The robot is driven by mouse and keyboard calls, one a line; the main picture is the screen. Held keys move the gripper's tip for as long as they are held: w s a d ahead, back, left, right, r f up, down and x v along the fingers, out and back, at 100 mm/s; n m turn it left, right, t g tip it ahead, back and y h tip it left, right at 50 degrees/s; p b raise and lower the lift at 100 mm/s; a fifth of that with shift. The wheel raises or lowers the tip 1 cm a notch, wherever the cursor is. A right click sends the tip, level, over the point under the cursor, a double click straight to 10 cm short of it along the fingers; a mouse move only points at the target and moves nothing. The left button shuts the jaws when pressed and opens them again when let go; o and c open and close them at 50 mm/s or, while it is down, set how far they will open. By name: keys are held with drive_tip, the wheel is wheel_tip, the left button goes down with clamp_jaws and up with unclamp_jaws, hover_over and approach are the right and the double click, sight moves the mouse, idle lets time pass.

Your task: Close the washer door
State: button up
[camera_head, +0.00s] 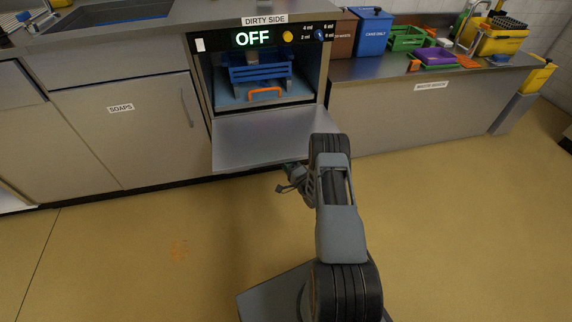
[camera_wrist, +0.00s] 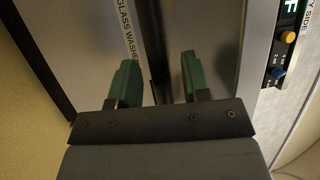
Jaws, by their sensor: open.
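The washer (camera_head: 252,39) is under the counter, with "OFF" lit on its panel. Its door (camera_head: 262,140) is folded down and open, sticking out towards me. Inside are a blue rack (camera_head: 258,70) and an orange handle-shaped piece (camera_head: 265,94). My gripper (camera_head: 285,187) is low at the door's front edge, partly hidden by my arm. In the wrist view, its two green fingers (camera_wrist: 160,75) are apart on either side of a dark strip (camera_wrist: 157,50), beside a steel face lettered "GLASS WASHER" (camera_wrist: 128,30). I cannot tell whether they touch it.
The soaps cabinet (camera_head: 130,130) is left of the washer, below a sink (camera_head: 105,14). To the right, the counter holds a blue bin (camera_head: 373,33), a green crate (camera_head: 407,38) and a purple tray (camera_head: 435,56). The yellow floor (camera_head: 130,240) in front is clear.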

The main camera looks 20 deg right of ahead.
drive_tip(key=shift+w+a, duration=0.1)
drive_tip(key=shift+w, duration=0.35)
drive_tip(key=shift+c, duration=0.3)
clamp_jaws()
